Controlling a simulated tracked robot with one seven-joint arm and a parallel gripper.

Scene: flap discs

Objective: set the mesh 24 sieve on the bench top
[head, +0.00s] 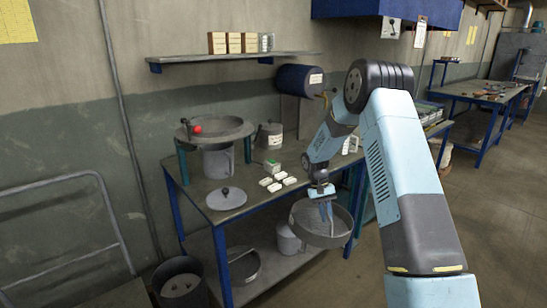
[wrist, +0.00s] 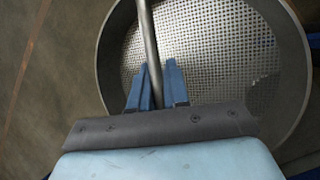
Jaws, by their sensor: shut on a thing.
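My gripper (head: 325,207) is shut on a thin bar that crosses a round, grey-rimmed sieve (head: 322,238). The sieve hangs in the air in front of the bench's front edge, lower than the bench top (head: 250,180). In the wrist view my gripper's blue fingers (wrist: 157,85) are at the bar, over the pale mesh of the sieve (wrist: 215,45). No mesh number is readable on it. The sieve hides part of the lower shelf behind it.
A second round sieve or pan (head: 243,265) lies on the lower shelf. A dark bin (head: 180,285) stands at left.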

